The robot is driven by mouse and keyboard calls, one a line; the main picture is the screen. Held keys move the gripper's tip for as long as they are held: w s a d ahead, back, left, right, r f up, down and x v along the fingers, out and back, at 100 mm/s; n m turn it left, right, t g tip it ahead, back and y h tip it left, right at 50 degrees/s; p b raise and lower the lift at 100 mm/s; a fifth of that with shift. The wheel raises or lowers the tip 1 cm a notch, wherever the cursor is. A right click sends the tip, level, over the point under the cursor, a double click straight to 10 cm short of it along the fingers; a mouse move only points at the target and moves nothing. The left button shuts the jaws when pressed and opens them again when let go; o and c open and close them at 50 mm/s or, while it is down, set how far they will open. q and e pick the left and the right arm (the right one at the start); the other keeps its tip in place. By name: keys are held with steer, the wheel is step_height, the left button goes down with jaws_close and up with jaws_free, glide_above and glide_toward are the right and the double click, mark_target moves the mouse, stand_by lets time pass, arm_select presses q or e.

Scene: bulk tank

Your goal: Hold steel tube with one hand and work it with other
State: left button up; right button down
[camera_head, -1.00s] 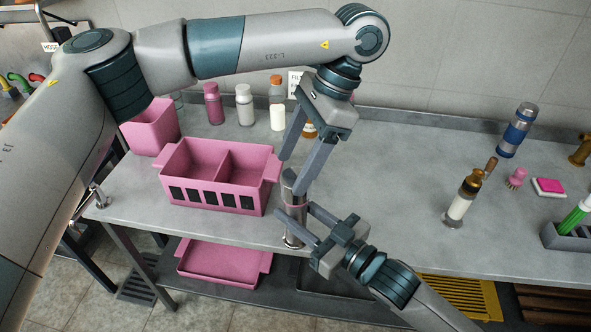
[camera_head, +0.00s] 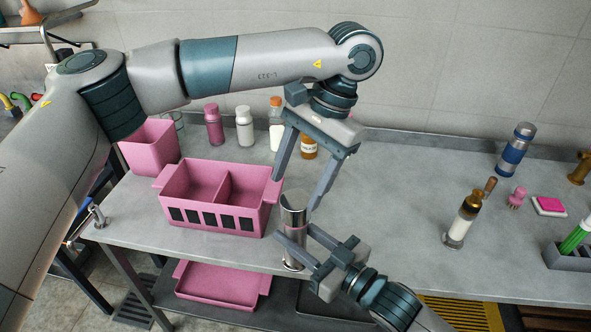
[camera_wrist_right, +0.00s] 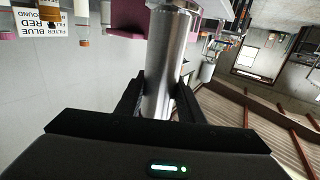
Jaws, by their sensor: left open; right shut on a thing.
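The steel tube (camera_head: 293,222) stands about upright at the front edge of the grey counter, shiny, with its round top end facing up. My right gripper (camera_head: 295,240) is shut on its lower part, one finger on each side. The right wrist view shows the tube (camera_wrist_right: 168,62) between the two dark fingers (camera_wrist_right: 160,100). My left gripper (camera_head: 295,194) is open just above the tube, pointing down, its fingers wide apart around the top end's place in the picture. I cannot tell whether a finger touches the tube.
A pink divided bin (camera_head: 215,222) stands left of the tube, with a pink tub (camera_head: 150,148) behind it. Bottles (camera_head: 245,128) line the wall. A brush-like bottle (camera_head: 462,220) and a blue flask (camera_head: 515,150) stand right. The counter between (camera_head: 400,190) is clear.

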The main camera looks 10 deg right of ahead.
arm_select(q)
steer(key=n, duration=0.4)
steer(key=shift+w+r+n+h, duration=0.1)
steer(key=shift+n+h, duration=0.2)
steer(key=n, duration=0.4)
steer(key=shift+r, duration=0.15)
steer(key=n, duration=0.3)
steer(key=n+h, duration=0.1)
steer(key=n, duration=0.2)
steer(key=shift+a+r, duration=0.15)
steer(key=n, duration=0.4)
steer(key=shift+r+n, duration=0.15)
steer(key=shift+n, duration=0.15)
steer(key=n, duration=0.4)
steer(key=shift+r+h, duration=0.15)
steer(key=shift+h, duration=0.25)
steer(key=n, duration=0.4)
steer(key=shift+a+r+n, duration=0.1)
steer(key=shift+r+n, duration=0.05)
steer(key=shift+n, duration=0.25)
steer(key=n, duration=0.4)
steer(key=shift+s+r+t+h, duration=0.2)
steer(key=shift+t+h, duration=0.1)
steer(key=shift+h, duration=0.1)
steer(key=n, duration=0.5)
steer(key=shift+s+a+r+n+h, duration=0.1)
steer(key=shift+r+n+h, duration=0.1)
steer(key=shift+n+h, duration=0.15)
steer(key=shift+f, duration=0.15)
